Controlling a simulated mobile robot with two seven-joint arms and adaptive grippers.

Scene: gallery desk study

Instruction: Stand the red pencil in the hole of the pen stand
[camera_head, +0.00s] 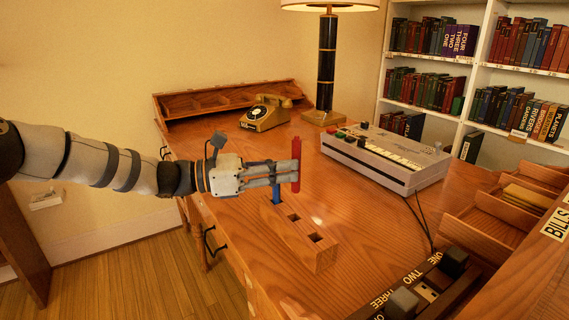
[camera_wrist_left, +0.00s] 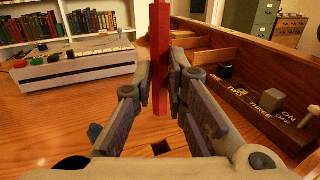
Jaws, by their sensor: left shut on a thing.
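The red pencil (camera_head: 296,155) is upright between the fingertips of my left gripper (camera_head: 288,172), which is shut on it. In the left wrist view the red pencil (camera_wrist_left: 160,60) stands vertically between the two fingers (camera_wrist_left: 162,82), its lower end showing below them. The pen stand (camera_head: 304,228) is a wooden block on the desk with square holes. A blue pencil-like piece (camera_head: 276,194) stands at its far end, and two dark holes show empty. The pencil's lower end is above the stand, clear of it. My right gripper is not in view.
A grey machine with keys (camera_head: 385,158) is on the desk behind and to the right. A telephone (camera_head: 266,112) and a lamp (camera_head: 326,70) stand at the back. A labelled switch box (camera_head: 425,290) and wooden trays (camera_head: 480,235) are at the right. Bare desk surrounds the stand.

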